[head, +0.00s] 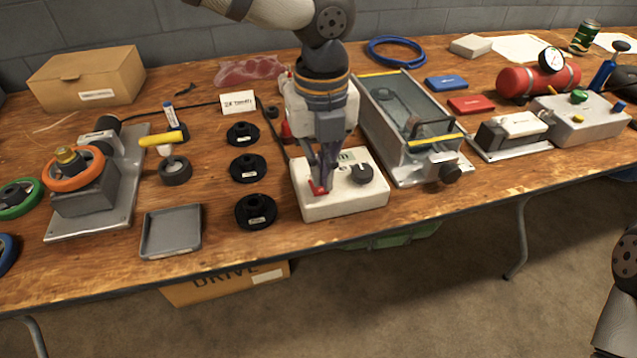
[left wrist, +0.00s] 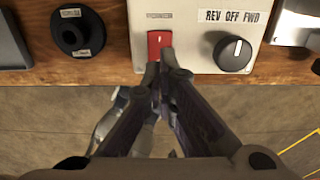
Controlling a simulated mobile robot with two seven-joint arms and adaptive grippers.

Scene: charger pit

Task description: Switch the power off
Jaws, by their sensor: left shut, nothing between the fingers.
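A white control box (head: 345,197) stands at the table's front edge, and it also shows in the left wrist view (left wrist: 200,60). On its left part is a red rocker switch (left wrist: 158,42) under a small label that reads like "POWER"; it also shows in the head view (head: 319,188). To the right is a black knob (left wrist: 232,53) under a "REV OFF FWD" label; its white mark points up. My left gripper (left wrist: 160,60) is shut and empty, fingertips at the red switch's lower edge; touching or not, I cannot tell. The right gripper is not in view.
Several black discs (head: 249,167) lie left of the box, with a grey tray (head: 171,231) beyond them. A clear-topped grey unit (head: 405,125) stands close on the right. A card (head: 238,102) stands behind. The floor in front is open.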

